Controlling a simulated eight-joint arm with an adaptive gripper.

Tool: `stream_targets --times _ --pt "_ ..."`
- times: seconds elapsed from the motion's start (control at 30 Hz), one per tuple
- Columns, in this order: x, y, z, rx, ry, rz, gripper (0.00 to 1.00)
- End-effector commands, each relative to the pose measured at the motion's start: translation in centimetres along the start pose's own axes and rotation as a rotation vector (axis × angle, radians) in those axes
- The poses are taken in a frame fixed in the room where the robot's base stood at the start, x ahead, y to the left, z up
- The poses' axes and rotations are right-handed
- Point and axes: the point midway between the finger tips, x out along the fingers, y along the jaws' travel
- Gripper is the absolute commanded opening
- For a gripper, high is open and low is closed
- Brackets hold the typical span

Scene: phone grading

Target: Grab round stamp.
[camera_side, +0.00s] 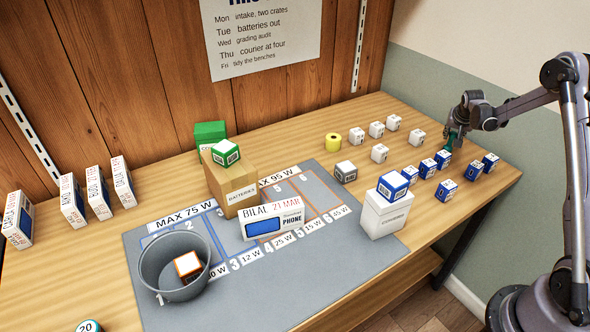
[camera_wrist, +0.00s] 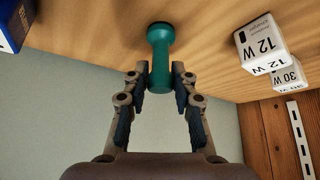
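The round stamp (camera_wrist: 160,58) is teal with a dark round end and stands on the wooden table. In the side view the stamp (camera_side: 449,143) is a small teal patch under my gripper, mostly hidden by it. My gripper (camera_wrist: 160,72) is open in the wrist view, with one finger on each side of the stamp's near end. A narrow gap seems to show beside each fingertip, so I see no firm grip. In the side view my gripper (camera_side: 453,134) is low over the table's right part.
Blue-and-white charger boxes (camera_side: 443,158) stand close in front of the stamp. A grey mat (camera_side: 330,285), bin (camera_side: 150,272) and battery box (camera_side: 228,185) are farther left.

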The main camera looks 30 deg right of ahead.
Motion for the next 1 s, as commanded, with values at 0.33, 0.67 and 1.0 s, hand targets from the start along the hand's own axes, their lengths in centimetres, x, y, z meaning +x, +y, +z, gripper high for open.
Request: stream_targets --times 0.33,0.67,1.0 --pt "0.0 0.0 0.0 0.0 0.0 0.0 0.0" --pt "-1.7 0.0 -1.1 0.0 0.0 0.0 0.0" --pt "-6.8 5.0 -2.5 0.005 -0.001 0.002 0.0"
